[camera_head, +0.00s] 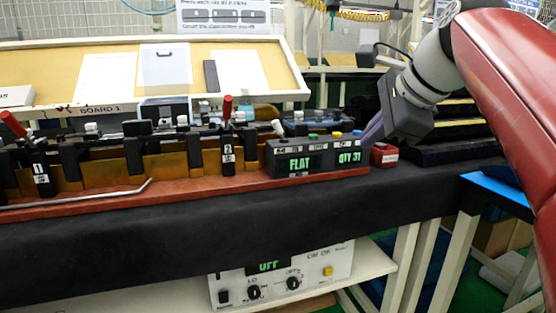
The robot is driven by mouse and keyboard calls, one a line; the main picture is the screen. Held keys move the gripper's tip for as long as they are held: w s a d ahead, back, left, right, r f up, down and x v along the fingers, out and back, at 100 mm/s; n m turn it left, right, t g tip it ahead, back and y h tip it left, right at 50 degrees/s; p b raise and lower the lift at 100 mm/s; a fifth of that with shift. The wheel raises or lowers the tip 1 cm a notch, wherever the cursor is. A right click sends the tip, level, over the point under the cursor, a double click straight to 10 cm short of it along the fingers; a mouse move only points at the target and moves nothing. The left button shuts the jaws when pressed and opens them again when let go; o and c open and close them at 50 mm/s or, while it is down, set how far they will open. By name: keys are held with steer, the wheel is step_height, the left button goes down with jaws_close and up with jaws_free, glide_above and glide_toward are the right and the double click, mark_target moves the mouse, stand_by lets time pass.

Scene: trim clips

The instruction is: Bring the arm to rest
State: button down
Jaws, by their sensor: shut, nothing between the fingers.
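My red and grey arm reaches in from the upper right. My gripper (370,142) points down and to the left, just right of the black display box (312,158) that reads FLAT and QTY 31. Its fingers are together and nothing shows between them. A small red block (384,154) sits close by the fingertips; I cannot tell whether they touch it. The tips are partly hidden behind the display box and the block.
A red fixture base (110,195) with black clamps and red handles runs along the dark bench (300,210). Behind it stands a tilted tan board (120,75) with sheets. Black stepped trays (455,140) lie at the right. A control unit (285,275) sits on the shelf below.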

steer(key=s+f+n+h, duration=0.1)
steer(key=s+f+n, duration=0.5)
steer(key=f, duration=0.4)
steer(key=s+f+n+g+h, duration=0.1)
steer(key=s+f+n, duration=0.5)
steer(key=f, duration=0.4)
steer(key=s+f+n+g+h, duration=0.1)
steer(key=s+f+n, duration=0.5)
steer(key=f, duration=0.4)
steer(key=shift+s+f+h, duration=0.25)
steer(key=shift+s+h, duration=0.05)
steer(key=shift+s, duration=0.05)
